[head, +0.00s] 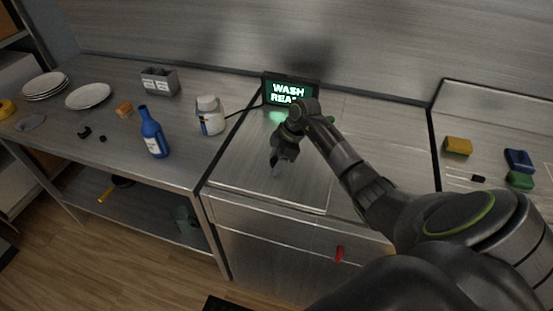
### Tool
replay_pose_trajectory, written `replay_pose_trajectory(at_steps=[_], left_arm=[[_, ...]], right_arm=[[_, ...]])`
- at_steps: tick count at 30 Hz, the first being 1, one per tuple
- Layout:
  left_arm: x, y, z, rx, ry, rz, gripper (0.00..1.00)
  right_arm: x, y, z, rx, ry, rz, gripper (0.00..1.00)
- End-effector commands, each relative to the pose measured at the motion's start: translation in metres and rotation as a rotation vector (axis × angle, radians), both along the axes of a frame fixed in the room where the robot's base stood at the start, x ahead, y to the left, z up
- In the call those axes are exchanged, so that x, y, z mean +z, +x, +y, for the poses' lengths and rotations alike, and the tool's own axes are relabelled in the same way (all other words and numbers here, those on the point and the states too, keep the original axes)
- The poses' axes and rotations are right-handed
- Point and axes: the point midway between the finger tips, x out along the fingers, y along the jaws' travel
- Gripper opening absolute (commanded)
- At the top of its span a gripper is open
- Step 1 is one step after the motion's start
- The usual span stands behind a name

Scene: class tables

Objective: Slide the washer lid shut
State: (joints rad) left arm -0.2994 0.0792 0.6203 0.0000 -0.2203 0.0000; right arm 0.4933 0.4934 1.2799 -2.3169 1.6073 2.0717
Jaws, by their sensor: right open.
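The washer (270,235) is a metal cabinet in the middle of the head view. Its lid (240,168) looks like a flat, brushed-metal panel on top, with a raised front edge. I cannot tell how far the lid is slid. My right gripper (279,166) is above the panel, pointing down, with its jaws open and nothing seen between them. I cannot tell whether the fingertips touch the metal. My right arm hides part of the top's right side. My left gripper is not in view.
A lit display (290,92) reading "WASH REA…" stands at the back, partly hidden by my arm. A white jar (211,122) and a blue bottle (153,135) stand on the left table. Sponges (458,146) lie at right.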

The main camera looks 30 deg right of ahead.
Motion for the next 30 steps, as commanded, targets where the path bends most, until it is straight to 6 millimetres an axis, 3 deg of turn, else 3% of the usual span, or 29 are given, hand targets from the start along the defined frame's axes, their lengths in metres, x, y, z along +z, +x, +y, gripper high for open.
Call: replay_pose_trajectory(at_steps=[4,8,21,30], left_arm=[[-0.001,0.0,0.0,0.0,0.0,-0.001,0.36],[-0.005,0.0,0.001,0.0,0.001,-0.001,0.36],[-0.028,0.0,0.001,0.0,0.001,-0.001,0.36],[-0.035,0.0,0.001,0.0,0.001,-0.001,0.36]], right_arm=[[0.004,-0.001,-0.002,-0.001,0.0,0.0,0.53],[0.02,-0.004,-0.009,0.0,-0.002,-0.002,0.53],[0.117,-0.022,-0.045,-0.001,-0.005,-0.004,0.53],[0.156,-0.029,-0.058,0.0,0.0,-0.001,0.53]])
